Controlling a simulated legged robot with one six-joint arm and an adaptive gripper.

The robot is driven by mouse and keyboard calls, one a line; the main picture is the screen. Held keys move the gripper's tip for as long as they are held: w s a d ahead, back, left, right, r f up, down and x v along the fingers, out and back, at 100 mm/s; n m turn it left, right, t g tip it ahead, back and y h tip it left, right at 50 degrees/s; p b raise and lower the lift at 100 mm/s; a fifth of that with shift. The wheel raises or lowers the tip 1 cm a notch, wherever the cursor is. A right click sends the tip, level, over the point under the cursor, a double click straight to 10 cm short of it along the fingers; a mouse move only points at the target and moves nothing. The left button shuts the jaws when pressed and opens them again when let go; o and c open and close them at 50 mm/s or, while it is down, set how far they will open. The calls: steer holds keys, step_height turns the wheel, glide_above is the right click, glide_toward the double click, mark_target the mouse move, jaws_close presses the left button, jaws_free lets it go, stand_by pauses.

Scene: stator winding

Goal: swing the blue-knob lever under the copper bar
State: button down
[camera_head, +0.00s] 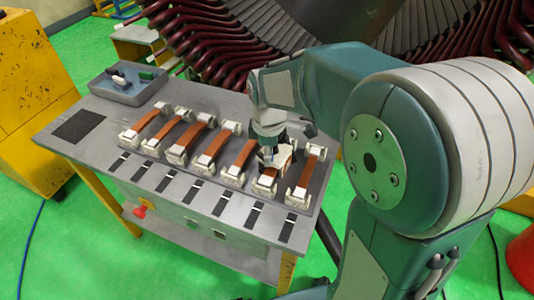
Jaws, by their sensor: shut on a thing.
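Several copper bars run in a row across the grey bench (97,112), each between white end clamps. I cannot make out a blue knob or a lever in this view. My gripper (268,156) points down at the far end of the second copper bar from the right (267,179). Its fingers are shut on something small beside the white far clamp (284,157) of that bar. The fingers and the clamp hide what is held. The rightmost copper bar (304,172) lies just to the right of my gripper, apart from it.
A blue-grey tray (128,92) with small parts stands at the bench's far left corner. Dark strips (208,194) line the front edge. Dark red stator coils (225,55) rise close behind the bench. A yellow cabinet (38,90) stands left. My arm covers the right side.

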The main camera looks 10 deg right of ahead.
steer(key=shift+f, duration=0.1)
steer(key=shift+c, duration=2.2)
jaws_free()
step_height(320, 180, up, 7)
steer(key=shift+w+r, duration=0.1)
steer(key=shift+r, duration=0.1)
steer(key=s+d+r+m+t, duration=0.1)
steer(key=s+m+t, duration=0.1)
steer(key=s+m, duration=0.5)
steer(key=s+d+r+m+t, duration=0.1)
steer(key=s+d+m+t, duration=0.1)
steer(key=s+m, duration=0.5)
steer(key=s+t, duration=0.1)
steer(key=s, duration=0.1)
steer(key=shift+s+d+r+t, duration=0.2)
steer(key=shift+s+r+t, duration=0.1)
steer(key=shift+s+r, duration=0.05)
